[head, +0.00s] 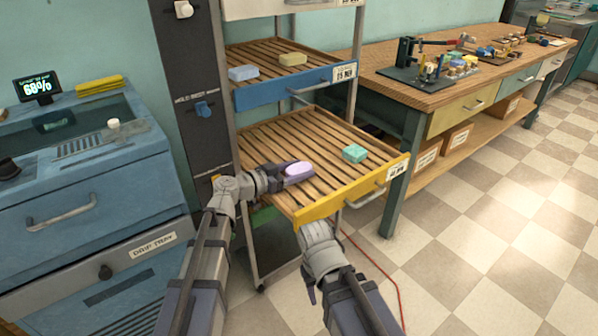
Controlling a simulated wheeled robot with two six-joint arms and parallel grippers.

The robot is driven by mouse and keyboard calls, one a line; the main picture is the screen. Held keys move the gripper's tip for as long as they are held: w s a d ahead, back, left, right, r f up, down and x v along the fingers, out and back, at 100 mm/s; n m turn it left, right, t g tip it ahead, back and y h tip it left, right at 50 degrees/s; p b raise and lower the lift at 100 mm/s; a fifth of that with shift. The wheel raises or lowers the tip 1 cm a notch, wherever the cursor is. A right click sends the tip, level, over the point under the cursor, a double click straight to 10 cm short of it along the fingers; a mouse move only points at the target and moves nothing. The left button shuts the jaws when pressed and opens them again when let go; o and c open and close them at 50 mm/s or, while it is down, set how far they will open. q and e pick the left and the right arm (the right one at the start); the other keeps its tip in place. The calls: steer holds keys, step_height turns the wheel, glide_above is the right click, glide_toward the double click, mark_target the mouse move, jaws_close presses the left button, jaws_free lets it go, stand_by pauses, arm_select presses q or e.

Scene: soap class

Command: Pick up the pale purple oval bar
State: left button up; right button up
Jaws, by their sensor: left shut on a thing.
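The pale purple oval bar (299,169) is above the left part of the slatted lower tray, in the jaws of my left gripper (290,175). The gripper reaches in from the left over the tray and is shut on the bar. I cannot tell whether the bar still touches the slats. My right arm comes up from the bottom, with its wrist in front of the tray's yellow front. The jaws of the right gripper do not show clearly.
A teal block (354,153) lies on the right of the yellow-fronted tray (330,203). The blue-fronted tray (275,93) above holds a pale blue block (243,73) and a yellowish block (292,59). A rack post stands close at left. A wooden workbench (430,85) stands at right.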

mark_target(299, 168)
arm_select(q)
steer(key=shift+r, duration=0.15)
step_height(299, 168, up, 10)
steer(key=p, duration=1)
